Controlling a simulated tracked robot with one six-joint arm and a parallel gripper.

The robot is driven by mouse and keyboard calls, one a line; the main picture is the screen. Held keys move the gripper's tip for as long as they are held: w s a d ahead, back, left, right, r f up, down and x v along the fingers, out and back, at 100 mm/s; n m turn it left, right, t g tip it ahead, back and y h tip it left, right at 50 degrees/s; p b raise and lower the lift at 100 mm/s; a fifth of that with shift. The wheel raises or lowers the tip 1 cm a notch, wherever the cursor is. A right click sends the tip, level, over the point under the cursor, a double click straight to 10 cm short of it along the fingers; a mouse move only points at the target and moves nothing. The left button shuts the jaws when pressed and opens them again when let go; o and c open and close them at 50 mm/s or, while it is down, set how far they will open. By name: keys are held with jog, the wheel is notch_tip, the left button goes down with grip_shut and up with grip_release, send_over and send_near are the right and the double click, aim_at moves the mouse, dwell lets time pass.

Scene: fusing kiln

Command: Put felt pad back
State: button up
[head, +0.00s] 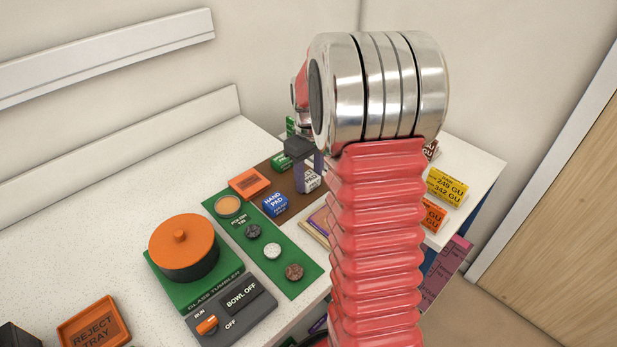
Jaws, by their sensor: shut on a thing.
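The felt pad appears to be the small white block with dark lettering (310,182), over the brown mat (297,209); its label is only partly legible. My gripper (304,174) points down, with its fingers shut on this block. I cannot tell whether the block touches the mat or hangs just above it. A blue block labelled hand pad (275,203) stands to its left and nearer. My arm hides the area to the right.
An orange block (249,183) stands at the mat's left end. The green mat (287,255) holds a round tin and several small discs. A tumbler with an orange lid (183,245) and a reject tray (93,322) are left. Yellow blocks (446,188) stand right.

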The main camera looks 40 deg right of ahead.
aim_at(309, 178)
jog(key=o, duration=0.9)
jog(key=shift+f, duration=0.1)
jog(key=shift+o, duration=0.2)
notch_tip(309, 178, up, 12)
dwell(0.6)
jog(key=s+a+r+t, duration=0.1)
jog(key=s+a+r, duration=0.25)
jog(key=a, duration=0.35)
jog(key=s+a+r+t, duration=0.2)
jog(key=s+a, duration=0.2)
jog(key=a, duration=0.3)
jog(key=s+a+f+m+t, duration=0.1)
jog(key=s+a+f+t, duration=0.1)
jog(key=s+a, duration=0.8)
jog(key=shift+s+a+f+m+t, duration=0.15)
jog(key=shift+s+f+m+t, duration=0.25)
jog(key=shift+s, duration=0.6)
